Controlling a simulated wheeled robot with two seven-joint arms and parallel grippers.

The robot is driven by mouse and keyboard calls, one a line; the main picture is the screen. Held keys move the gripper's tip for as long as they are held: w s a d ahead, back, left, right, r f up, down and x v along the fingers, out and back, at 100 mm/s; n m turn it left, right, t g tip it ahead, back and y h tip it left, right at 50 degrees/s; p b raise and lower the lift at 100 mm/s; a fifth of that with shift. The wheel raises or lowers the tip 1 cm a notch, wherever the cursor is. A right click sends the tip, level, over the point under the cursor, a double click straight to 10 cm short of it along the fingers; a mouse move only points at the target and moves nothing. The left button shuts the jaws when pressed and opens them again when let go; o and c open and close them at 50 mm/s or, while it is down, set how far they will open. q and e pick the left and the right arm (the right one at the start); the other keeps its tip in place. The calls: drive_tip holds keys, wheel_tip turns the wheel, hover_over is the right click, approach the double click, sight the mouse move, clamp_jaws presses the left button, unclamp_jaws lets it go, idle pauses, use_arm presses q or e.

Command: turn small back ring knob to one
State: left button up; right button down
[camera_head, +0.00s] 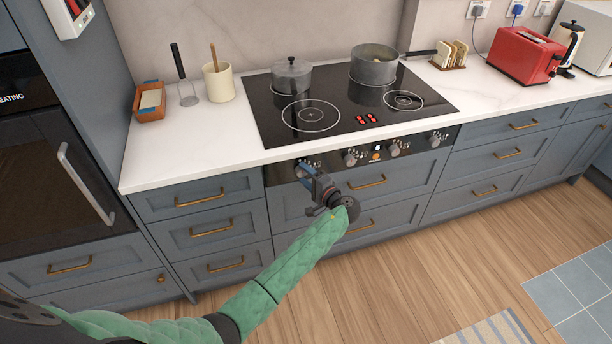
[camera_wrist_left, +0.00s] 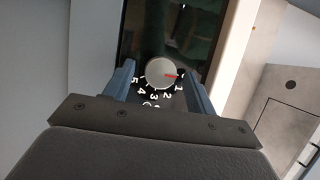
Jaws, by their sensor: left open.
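My left gripper (camera_head: 304,171) is at the left end of the black control panel (camera_head: 333,162), under the hob's front edge. In the left wrist view, a round silver knob (camera_wrist_left: 159,73) lies between the open blue fingers, with a gap on each side. Its red pointer points right, at or close to 0. White numbers 1 to 5 curve below it, and the symbol under them is partly hidden, so I cannot tell which ring it marks. Other knobs (camera_head: 350,158) (camera_head: 393,150) (camera_head: 435,141) stand further right. My right gripper is out of view.
A lidded pot (camera_head: 291,76) and a saucepan (camera_head: 373,66) stand on the hob's back rings. The front rings are bare. Drawers with brass handles (camera_head: 367,181) lie below the panel. The white counter (camera_head: 190,140) is clear at its front left.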

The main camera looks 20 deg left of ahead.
use_arm(q)
drive_tip(key=c, duration=1)
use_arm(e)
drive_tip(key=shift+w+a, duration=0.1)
use_arm(q)
drive_tip(key=shift+m, duration=0.3)
drive_tip(key=shift+f+m+t+y+b, duration=0.15)
drive_tip(key=shift+m+t+y+b, duration=0.2)
drive_tip(key=shift+m, duration=0.45)
drive_tip(key=m+t, duration=0.1)
drive_tip(key=m, duration=0.1)
drive_tip(key=shift+f+m+y, duration=0.1)
drive_tip(key=shift+m+y, duration=0.15)
drive_tip(key=shift+m, duration=0.05)
drive_tip(key=shift+m+b, duration=0.3)
drive_tip(key=shift+m, duration=0.4)
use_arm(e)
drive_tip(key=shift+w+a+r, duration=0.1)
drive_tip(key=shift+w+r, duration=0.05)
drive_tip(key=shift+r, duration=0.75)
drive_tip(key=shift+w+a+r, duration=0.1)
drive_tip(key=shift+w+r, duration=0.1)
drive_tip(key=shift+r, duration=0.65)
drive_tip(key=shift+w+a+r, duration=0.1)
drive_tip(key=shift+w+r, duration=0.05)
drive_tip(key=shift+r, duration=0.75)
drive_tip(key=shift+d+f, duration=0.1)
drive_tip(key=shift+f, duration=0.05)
use_arm(q)
drive_tip(key=o, duration=1)
